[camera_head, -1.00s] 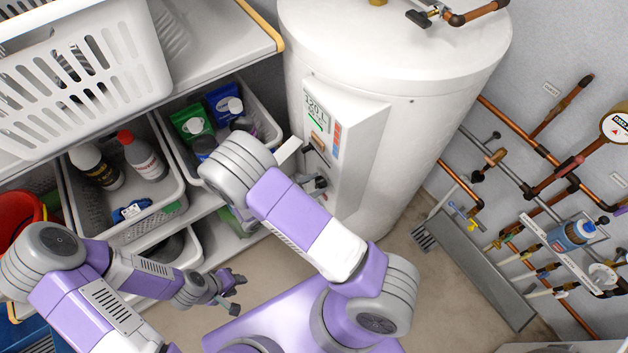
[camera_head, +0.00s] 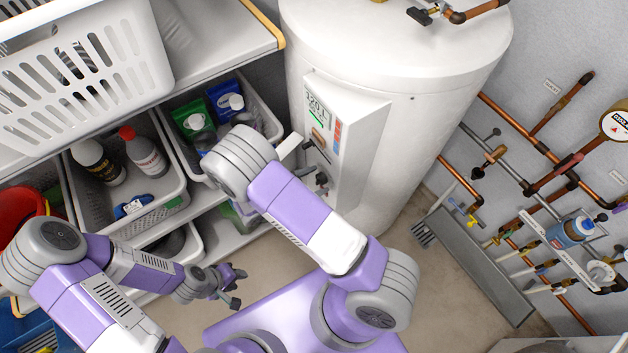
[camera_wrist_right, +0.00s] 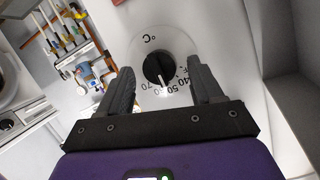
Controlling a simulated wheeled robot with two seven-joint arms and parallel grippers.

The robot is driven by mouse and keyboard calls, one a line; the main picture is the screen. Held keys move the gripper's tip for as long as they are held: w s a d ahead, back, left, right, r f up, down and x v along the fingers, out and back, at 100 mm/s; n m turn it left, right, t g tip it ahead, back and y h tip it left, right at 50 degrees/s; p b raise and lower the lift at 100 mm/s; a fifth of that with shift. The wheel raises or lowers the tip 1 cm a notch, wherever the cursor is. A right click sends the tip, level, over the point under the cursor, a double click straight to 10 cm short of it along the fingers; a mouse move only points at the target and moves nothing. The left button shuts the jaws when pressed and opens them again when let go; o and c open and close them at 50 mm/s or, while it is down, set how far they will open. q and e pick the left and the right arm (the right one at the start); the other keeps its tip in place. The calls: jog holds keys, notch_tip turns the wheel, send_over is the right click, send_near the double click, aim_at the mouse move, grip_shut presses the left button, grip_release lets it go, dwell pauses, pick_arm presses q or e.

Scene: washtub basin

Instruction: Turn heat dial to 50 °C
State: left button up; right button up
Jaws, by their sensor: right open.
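The heat dial (camera_wrist_right: 158,68) is a round black knob on a white plate, marked °C with numbers from 40 to 70. Its white pointer aims downward in the right wrist view, near 60; the exact reading is too small to tell. My right gripper (camera_wrist_right: 162,70) is open, with one finger on each side of the dial and visible gaps between. In the head view, my right gripper (camera_head: 319,165) is at the control panel (camera_head: 350,130) of the white water heater (camera_head: 395,60), and the dial is hidden. My left gripper (camera_head: 232,284) is open and empty, low over the floor.
A shelf with baskets of bottles (camera_head: 150,155) stands left of the heater, close to my right arm. Copper pipes (camera_head: 520,130) and a gauge (camera_head: 616,122) run along the right wall. Bare floor (camera_head: 440,280) lies below the heater.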

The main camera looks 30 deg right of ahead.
jog(key=p+v, duration=0.1)
jog(key=v, duration=0.6)
jog(key=shift+a, duration=0.3)
jog(key=shift+r, duration=0.1)
